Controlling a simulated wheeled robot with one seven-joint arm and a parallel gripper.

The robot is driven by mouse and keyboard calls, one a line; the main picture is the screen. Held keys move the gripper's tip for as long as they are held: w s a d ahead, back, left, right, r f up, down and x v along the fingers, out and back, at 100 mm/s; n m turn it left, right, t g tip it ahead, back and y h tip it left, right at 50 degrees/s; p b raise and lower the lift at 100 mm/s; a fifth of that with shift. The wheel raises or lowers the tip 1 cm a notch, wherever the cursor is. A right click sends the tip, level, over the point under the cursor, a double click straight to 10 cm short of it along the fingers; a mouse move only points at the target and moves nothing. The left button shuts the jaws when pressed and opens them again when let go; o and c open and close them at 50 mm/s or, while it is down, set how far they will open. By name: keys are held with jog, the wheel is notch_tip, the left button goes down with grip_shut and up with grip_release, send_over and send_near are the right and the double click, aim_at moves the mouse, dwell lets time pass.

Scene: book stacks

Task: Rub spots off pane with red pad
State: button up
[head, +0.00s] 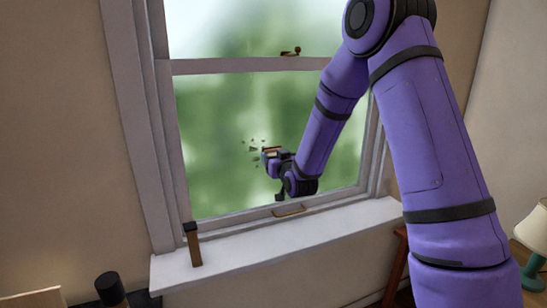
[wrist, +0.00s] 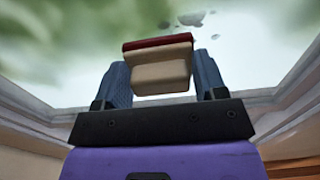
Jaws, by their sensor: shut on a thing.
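The window pane (head: 215,160) shows blurred green behind it in the head view. Several dark spots (head: 254,149) sit on the lower pane, just left of and above my gripper. In the wrist view spots (wrist: 195,18) show beyond the pad. My gripper (head: 271,155) is in front of the lower pane. Its two blue fingers are shut on a cream block with a red face, the red pad (wrist: 158,62). The red face points toward the pane. I cannot tell whether it touches the glass.
A white sill (head: 290,235) runs below the window. A wooden-handled tool with a dark top (head: 194,246) stands at its left end. A sash handle (head: 289,210) and a latch (head: 290,52) stick out from the frame. A lamp (head: 533,235) stands at the right.

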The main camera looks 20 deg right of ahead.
jog(key=shift+s, duration=0.1)
jog(key=s, duration=0.2)
jog(key=shift+s, duration=0.4)
jog(key=shift+f, duration=0.1)
dwell(0.5)
